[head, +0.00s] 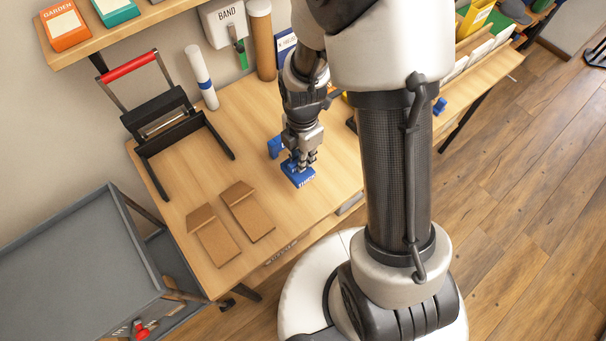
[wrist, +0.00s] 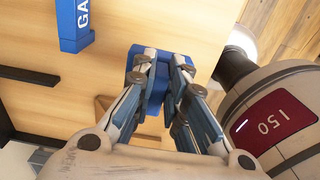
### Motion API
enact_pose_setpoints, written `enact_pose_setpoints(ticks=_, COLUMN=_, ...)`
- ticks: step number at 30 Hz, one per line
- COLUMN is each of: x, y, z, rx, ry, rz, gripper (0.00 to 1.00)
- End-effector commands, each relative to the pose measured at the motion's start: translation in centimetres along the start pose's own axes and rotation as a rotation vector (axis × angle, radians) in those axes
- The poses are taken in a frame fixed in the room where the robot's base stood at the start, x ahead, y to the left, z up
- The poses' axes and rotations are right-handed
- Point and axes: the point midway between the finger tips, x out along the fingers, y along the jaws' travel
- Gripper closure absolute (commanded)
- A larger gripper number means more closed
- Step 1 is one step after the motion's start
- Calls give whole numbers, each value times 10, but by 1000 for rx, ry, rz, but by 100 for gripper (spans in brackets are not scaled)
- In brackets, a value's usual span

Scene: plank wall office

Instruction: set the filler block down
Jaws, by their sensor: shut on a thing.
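My gripper (head: 301,163) points down over the wooden desk, with its fingers shut on a blue block (head: 299,178), which I take to be the filler block. A second blue piece (head: 275,147) stands close by, up and left of the held block.
The desk (head: 252,120) has a black frame with a red handle (head: 128,67) at left and two brown cardboard pieces (head: 247,211) at front left. A white roll (head: 201,77) and brown tube (head: 261,40) stand behind. Bare desk lies left of the held block.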

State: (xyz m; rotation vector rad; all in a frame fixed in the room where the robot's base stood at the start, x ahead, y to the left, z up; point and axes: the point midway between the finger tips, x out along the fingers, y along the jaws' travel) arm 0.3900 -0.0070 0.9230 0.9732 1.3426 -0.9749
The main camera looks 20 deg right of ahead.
Motion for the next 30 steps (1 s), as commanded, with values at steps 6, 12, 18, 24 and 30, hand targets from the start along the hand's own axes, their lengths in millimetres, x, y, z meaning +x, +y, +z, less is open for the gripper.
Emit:
enact_pose_setpoints(ticks=6, x=33, y=0, z=0, rx=1, ry=0, rz=0, gripper=100)
enact_pose_setpoints(ticks=12, x=49, y=0, z=0, rx=1, ry=0, rz=-1, gripper=100)
enact_pose_setpoints(ticks=18, x=77, y=0, z=0, rx=1, ry=0, rz=1, gripper=100)
enact_pose_setpoints(ticks=24, x=76, y=1, z=0, rx=1, ry=-1, rz=2, gripper=100)
enact_pose_setpoints(ticks=30, x=80, y=1, z=0, rx=1, ry=-1, rz=2, gripper=87)
